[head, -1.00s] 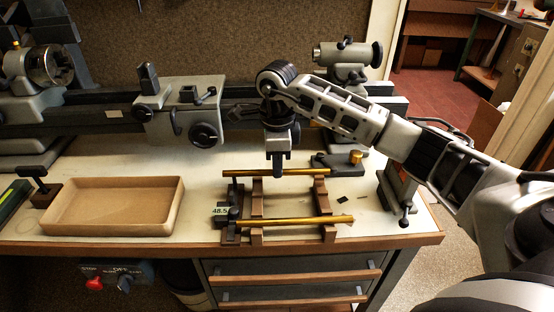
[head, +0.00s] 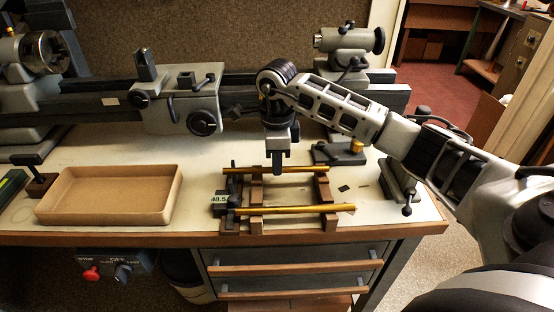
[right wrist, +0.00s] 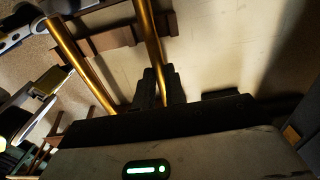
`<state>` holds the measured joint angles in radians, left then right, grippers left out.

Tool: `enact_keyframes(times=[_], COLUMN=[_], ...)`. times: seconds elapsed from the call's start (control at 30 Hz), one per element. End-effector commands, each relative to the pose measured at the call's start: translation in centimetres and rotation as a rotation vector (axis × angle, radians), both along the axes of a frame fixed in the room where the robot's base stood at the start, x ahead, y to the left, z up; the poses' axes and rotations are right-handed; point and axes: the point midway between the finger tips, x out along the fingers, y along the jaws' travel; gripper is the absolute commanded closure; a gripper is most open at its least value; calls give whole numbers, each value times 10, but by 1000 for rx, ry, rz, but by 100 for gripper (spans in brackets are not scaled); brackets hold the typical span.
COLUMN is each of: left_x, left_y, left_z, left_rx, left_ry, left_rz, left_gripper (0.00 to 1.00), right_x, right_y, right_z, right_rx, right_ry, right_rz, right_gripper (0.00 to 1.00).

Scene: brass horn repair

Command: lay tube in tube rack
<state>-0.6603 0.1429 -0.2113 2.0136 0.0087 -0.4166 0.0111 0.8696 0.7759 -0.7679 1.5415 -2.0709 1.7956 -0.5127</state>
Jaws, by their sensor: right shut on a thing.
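My right gripper (head: 277,168) is shut on a thin brass tube (head: 300,169) near its middle. The tube lies level across the back of the brown tube rack (head: 322,190), at or just above its supports; I cannot tell if it touches them. In the right wrist view this tube (right wrist: 149,38) runs up from between the dark fingers (right wrist: 162,88). A second brass tube (head: 295,209) lies across the front of the rack, and it also shows in the right wrist view (right wrist: 78,58). My left gripper is not in view.
An empty tan tray (head: 110,198) stands on the bench to the left. A dark gauge marked with digits (head: 221,198) stands at the rack's left end. A lathe (head: 180,105) runs along the back.

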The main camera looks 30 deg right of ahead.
Motion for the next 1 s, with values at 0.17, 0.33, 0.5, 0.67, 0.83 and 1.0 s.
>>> enact_keyframes(times=[0.17,0.33,0.5,0.67,0.83,1.0], left_x=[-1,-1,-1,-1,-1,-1], left_y=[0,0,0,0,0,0], left_z=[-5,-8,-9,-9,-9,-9], left_rx=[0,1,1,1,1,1], left_ry=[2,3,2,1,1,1], left_rz=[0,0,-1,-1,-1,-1], left_gripper=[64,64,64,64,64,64], right_x=[0,0,0,0,0,0], right_y=[0,0,0,0,0,0], right_z=[-4,-8,-11,-11,-11,-11], right_rx=[-1,0,0,0,0,0], right_ry=[-1,-1,-1,-1,0,0], right_rz=[-1,-1,-1,-1,-1,-1], right_gripper=[100,100,100,63,62,62])
